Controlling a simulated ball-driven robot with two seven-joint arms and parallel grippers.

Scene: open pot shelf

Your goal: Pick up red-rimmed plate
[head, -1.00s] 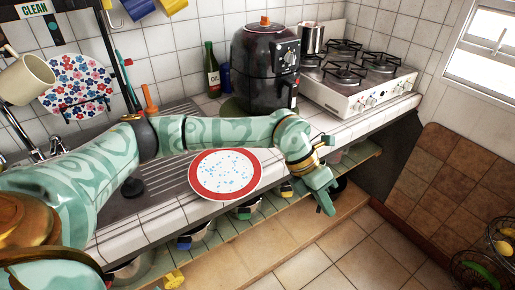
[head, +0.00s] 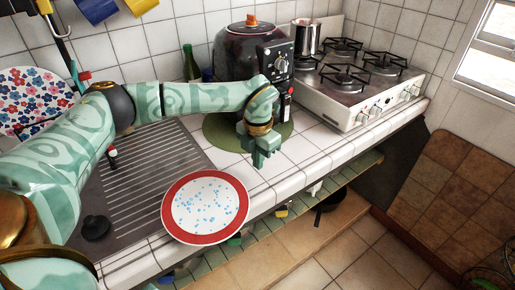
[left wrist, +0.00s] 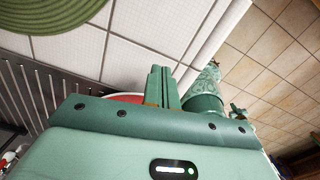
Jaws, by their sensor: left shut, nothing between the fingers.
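The red-rimmed plate (head: 206,207) has a white middle with blue specks. Patterned green parts of mine show beyond; I cannot make out my right gripper's jaws there.
A green bottle (head: 190,64) stands at the wall. A lower shelf (head: 345,178) with pots runs under the counter.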

